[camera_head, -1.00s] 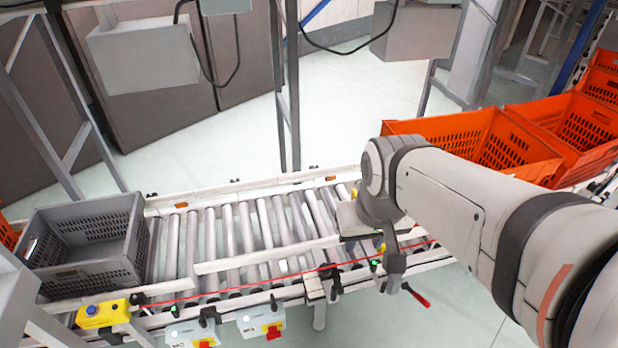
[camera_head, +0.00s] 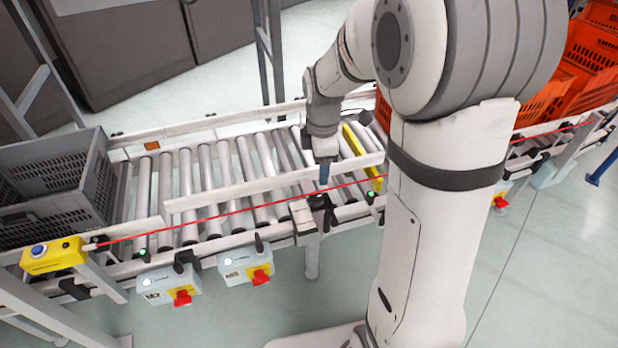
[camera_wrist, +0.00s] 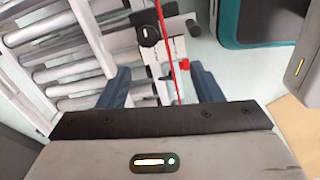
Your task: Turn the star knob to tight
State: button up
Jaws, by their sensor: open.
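A black knob (camera_wrist: 150,35) sits on a pale bracket (camera_wrist: 155,55) at the conveyor's side in the wrist view; its lobes and setting are too small to read. In the head view, a black knob-like part (camera_head: 318,202) shows on the near rail, just below my gripper. My gripper (camera_head: 324,173) points down over the near rail. In the wrist view, the two blue fingers of my gripper (camera_wrist: 162,86) are wide apart with nothing held between them. The knob lies beyond the fingertips, apart from them.
A red line runs along the near side of the roller conveyor (camera_head: 205,180). A grey crate (camera_head: 60,180) stands at its left end, and orange totes (camera_head: 590,55) at the right. Control boxes (camera_head: 245,266) with red switches hang below the near rail. A small red part (camera_wrist: 185,64) is beside the bracket.

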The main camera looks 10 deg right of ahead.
aim_at(316, 196)
jog(key=w+f+n, duration=0.1)
jog(key=f, duration=0.1)
jog(key=w+f+n+b, duration=0.1)
jog(key=f, duration=0.1)
jog(key=w+f+n+b, duration=0.1)
jog(key=f, duration=0.2)
jog(key=shift+w+f+n, duration=0.1)
jog(key=shift+f+n, duration=0.2)
jog(key=shift+f, duration=0.1)
notch_tip(316, 196, down, 7)
jog(key=b, duration=0.2)
jog(key=shift+b, duration=0.3)
